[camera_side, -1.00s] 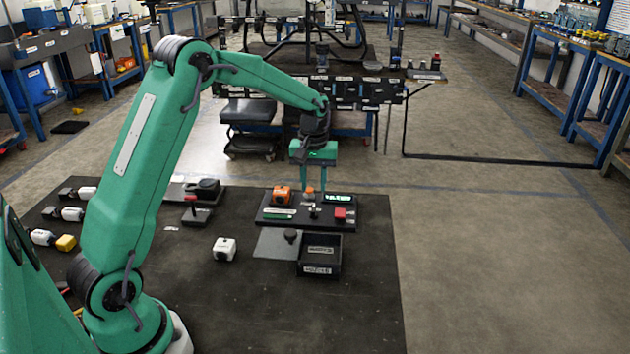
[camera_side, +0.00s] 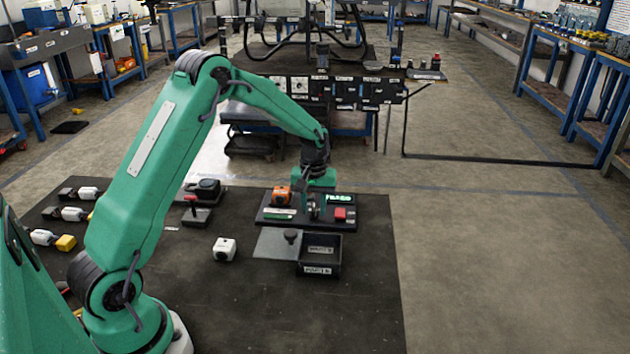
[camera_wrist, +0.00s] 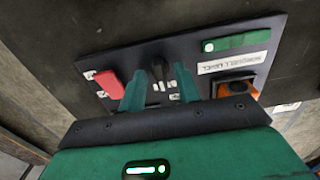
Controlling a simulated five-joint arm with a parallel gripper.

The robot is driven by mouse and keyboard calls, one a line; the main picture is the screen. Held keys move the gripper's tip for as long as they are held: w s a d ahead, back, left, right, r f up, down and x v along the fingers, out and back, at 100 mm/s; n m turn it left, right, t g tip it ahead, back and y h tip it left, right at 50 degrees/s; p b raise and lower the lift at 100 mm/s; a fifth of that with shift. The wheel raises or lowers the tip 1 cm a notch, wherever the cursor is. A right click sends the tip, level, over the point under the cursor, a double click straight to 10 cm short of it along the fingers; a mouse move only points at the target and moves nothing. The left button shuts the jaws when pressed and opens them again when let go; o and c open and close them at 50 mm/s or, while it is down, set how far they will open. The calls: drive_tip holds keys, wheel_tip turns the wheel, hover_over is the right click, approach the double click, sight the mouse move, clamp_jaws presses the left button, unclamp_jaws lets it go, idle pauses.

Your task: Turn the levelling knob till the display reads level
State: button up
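The dark panel (camera_side: 262,224) lies on the mat, with a small lit green display (camera_side: 339,198) at its back right. The display text is too small to read. My gripper (camera_side: 314,208) is lowered over the middle of the panel. In the wrist view my gripper (camera_wrist: 160,88) has its two green fingers apart, one on either side of a black upright knob (camera_wrist: 158,68). Gaps show between the fingers and the knob. The knob's lower part is partly hidden, and the display is hidden behind the gripper there.
A red block (camera_side: 340,214), an orange part (camera_side: 281,196) and a green bar (camera_side: 278,215) sit on the panel near the gripper. A black bin (camera_side: 320,268) and grey plate (camera_side: 268,243) lie in front. A white cube (camera_side: 224,249) stands left.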

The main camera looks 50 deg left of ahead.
clamp_jaws()
drive_tip(key=shift+m, duration=2.9)
drive_tip(key=shift+r, duration=0.1)
unclamp_jaws()
